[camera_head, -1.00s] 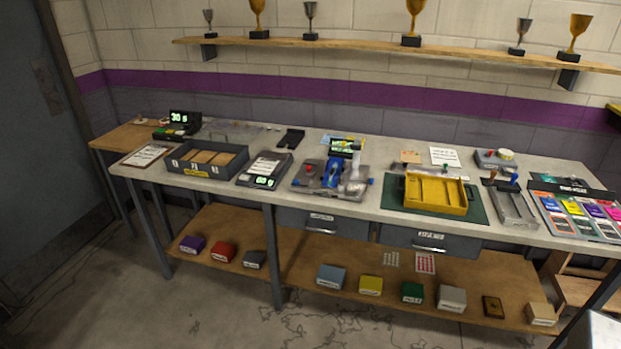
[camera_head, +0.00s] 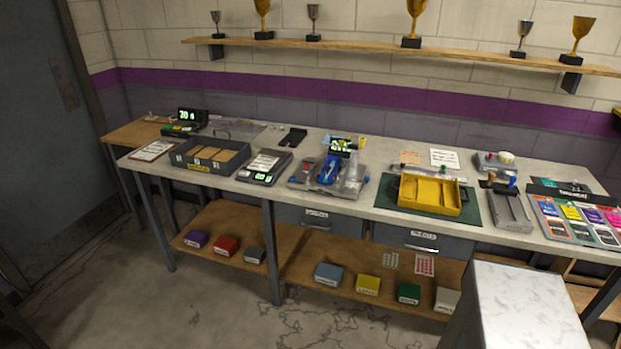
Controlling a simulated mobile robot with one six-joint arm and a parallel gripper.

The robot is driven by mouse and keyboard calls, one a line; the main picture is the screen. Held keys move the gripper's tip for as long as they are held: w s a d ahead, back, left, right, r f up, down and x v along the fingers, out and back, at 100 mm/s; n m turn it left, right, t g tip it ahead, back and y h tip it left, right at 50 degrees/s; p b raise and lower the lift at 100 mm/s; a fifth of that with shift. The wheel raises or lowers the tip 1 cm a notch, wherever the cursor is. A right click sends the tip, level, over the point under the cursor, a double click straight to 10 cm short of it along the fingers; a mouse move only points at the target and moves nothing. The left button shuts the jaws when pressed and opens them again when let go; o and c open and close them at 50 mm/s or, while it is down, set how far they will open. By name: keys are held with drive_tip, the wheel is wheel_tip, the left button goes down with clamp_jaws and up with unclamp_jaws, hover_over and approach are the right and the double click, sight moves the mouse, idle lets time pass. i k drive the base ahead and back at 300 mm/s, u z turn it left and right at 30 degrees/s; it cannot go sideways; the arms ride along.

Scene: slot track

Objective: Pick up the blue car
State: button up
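The blue car (camera_head: 329,170) sits near the middle of the workbench. It rests on a grey track fixture (camera_head: 300,180) with a small display with green digits (camera_head: 341,146) behind it. A clear or pale grey part stands just right of the car. The car is small in this view, so its fine details are hard to tell. My gripper is not in view.
A yellow tray (camera_head: 430,194) on a green mat stands right. A pale-topped block (camera_head: 530,305) fills the lower right foreground. Floor at lower left is clear.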

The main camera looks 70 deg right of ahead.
sight(331, 168)
drive_tip(key=z, duration=0.05)
drive_tip(key=i, duration=1.25)
drive_tip(key=z, duration=5.1)
drive_tip(key=i, duration=0.1)
drive_tip(key=u, duration=3.55)
